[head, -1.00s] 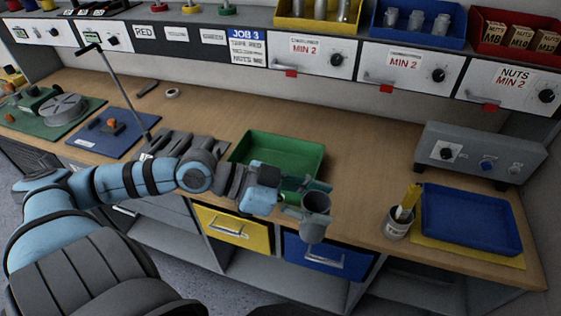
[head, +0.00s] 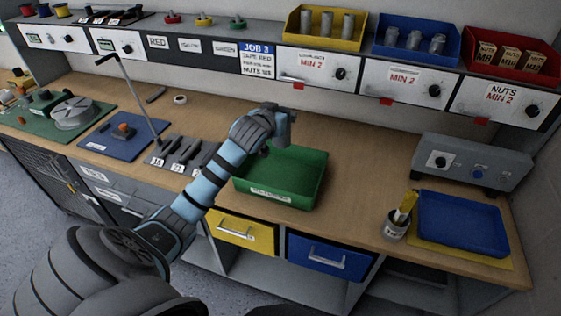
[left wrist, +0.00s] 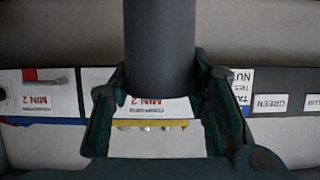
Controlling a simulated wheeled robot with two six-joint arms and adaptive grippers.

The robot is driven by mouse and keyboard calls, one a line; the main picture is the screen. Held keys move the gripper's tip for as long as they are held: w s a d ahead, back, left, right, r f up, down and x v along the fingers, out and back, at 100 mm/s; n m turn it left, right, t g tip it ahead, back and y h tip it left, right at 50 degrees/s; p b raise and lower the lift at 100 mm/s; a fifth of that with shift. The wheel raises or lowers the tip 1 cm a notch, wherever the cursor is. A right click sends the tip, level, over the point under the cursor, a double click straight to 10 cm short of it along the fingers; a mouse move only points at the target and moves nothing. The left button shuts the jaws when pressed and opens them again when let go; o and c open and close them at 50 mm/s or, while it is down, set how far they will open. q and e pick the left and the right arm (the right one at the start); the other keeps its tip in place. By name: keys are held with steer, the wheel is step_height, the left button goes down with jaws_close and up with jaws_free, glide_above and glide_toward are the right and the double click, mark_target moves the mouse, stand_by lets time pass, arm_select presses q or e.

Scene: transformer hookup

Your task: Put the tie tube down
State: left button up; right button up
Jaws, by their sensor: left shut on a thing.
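The tie tube (left wrist: 160,45) is a plain grey cylinder. In the left wrist view it stands between the two dark green fingers of my left gripper (left wrist: 163,105), which is shut on it. In the head view my left gripper (head: 282,124) is raised above the back edge of the green tray, toward the wall. My right gripper is not in view.
The open green tray (head: 284,190) sits at the bench's front edge. A blue tray (head: 462,222), a brush pot (head: 396,226) and a grey box (head: 474,162) stand to the right. Bench right of the green tray is clear. Drawers and bins (head: 325,28) line the shelf above.

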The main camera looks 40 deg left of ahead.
arm_select(q)
step_height(320, 180, down, 8)
steer(key=shift+r+b, duration=0.2)
steer(key=shift+b, duration=0.3)
step_height(320, 180, down, 8)
steer(key=b, duration=0.1)
steer(key=shift+w+r, duration=0.15)
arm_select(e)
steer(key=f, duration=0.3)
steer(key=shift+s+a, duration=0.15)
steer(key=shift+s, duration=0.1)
arm_select(q)
steer(key=o, duration=1.2)
steer(key=shift+c, duration=0.2)
